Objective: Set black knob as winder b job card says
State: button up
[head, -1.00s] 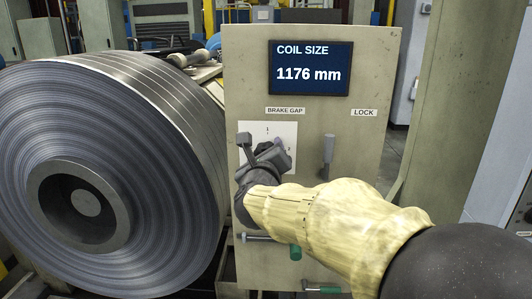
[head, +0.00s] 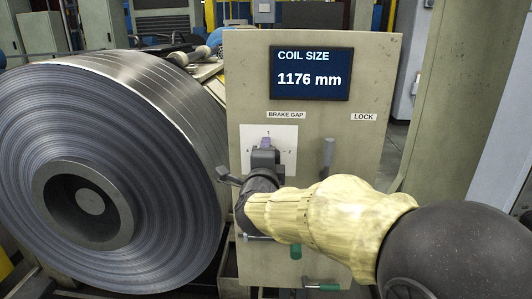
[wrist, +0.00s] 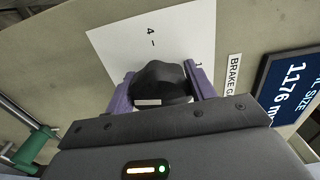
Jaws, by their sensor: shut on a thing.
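The black knob (wrist: 160,80) sits on a white dial plate (wrist: 135,45) labelled BRAKE GAP, on the beige cabinet. In the wrist view my gripper (wrist: 158,88) has its purple fingers on both sides of the knob, shut on it. A white bar shows on the knob's near edge, and a 4 with a tick shows on the plate. In the head view my gripper (head: 266,143) covers most of the knob; small figures ring the plate, with a 2 at its right. No job card is recognisable.
A screen (head: 311,73) above reads COIL SIZE 1176 mm. A grey lever (head: 328,153) stands below the LOCK label (head: 363,117). Green-handled levers (head: 296,252) are lower on the cabinet (head: 350,220). A large steel coil (head: 170,200) stands close at left.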

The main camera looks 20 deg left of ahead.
jog(key=n+p, duration=0.2)
jog(key=n, duration=0.2)
jog(key=shift+f+n, duration=0.1)
jog(key=shift+n, duration=0.3)
jog(key=n+p, duration=0.3)
jog(key=n, duration=0.2)
jog(key=shift+f, duration=0.1)
jog(key=n+p, duration=0.2)
jog(key=n, duration=0.3)
jog(key=shift+d+p, duration=0.15)
jog(key=shift+p, duration=0.25)
jog(key=n+p, duration=0.3)
jog(key=n, duration=0.1)
jog(key=shift+d+f+n, duration=0.1)
jog(key=shift+n, duration=0.2)
jog(key=n+p, duration=0.3)
jog(key=n, duration=0.2)
jog(key=shift+d, duration=0.1)
jog(key=n+p, duration=0.3)
jog(key=n, duration=0.2)
jog(key=shift+d+p, duration=0.1)
jog(key=shift+p, duration=0.3)
jog(key=n+p, duration=0.4)
jog(key=n, duration=0.1)
jog(key=shift+r, duration=0.25)
jog(key=n+p, duration=0.3)
jog(key=shift+n, duration=0.4)
jog(key=shift+d+f, duration=0.1)
